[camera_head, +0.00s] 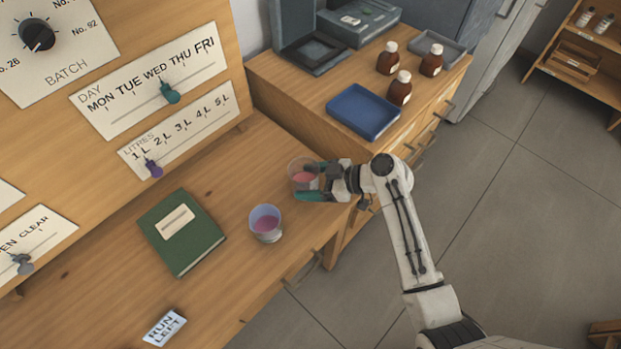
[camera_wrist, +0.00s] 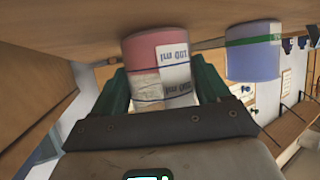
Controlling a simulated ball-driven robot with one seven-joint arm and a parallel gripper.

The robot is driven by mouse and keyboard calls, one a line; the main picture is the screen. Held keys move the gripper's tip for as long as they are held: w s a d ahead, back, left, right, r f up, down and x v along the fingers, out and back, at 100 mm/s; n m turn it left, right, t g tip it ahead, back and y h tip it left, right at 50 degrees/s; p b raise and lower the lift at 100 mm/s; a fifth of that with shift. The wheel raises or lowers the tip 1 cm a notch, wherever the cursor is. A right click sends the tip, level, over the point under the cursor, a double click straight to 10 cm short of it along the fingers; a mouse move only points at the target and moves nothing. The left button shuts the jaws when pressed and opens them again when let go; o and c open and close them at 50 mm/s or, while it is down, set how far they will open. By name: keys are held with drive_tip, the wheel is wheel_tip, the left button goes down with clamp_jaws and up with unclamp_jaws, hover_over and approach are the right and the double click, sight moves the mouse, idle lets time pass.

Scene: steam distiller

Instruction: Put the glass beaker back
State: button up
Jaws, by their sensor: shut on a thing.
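A clear glass beaker (camera_head: 299,171) with pink contents is near the bench's right end in the head view. My gripper (camera_head: 309,181) is shut around its side, with one green finger on each side. In the wrist view the beaker (camera_wrist: 152,48) shows upside down between the fingers (camera_wrist: 163,85), with a white label reading 100 ml. Its base is close to the wood; I cannot tell whether it touches. In the wrist view this cup (camera_wrist: 255,58) has a green band.
A green book (camera_head: 180,232) and a RUN LEFT card (camera_head: 165,327) lie on the bench (camera_head: 110,275). A control panel with sliders (camera_head: 150,85) rises behind. On the right-hand cabinet are a blue tray (camera_head: 362,110), brown bottles (camera_head: 400,92), a grey tray (camera_head: 437,48) and a grey device (camera_head: 355,25).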

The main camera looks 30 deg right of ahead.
drive_tip(key=shift+f, duration=0.2)
drive_tip(key=o, duration=1.2)
drive_tip(key=shift+r, duration=0.1)
drive_tip(key=shift+o, duration=0.2)
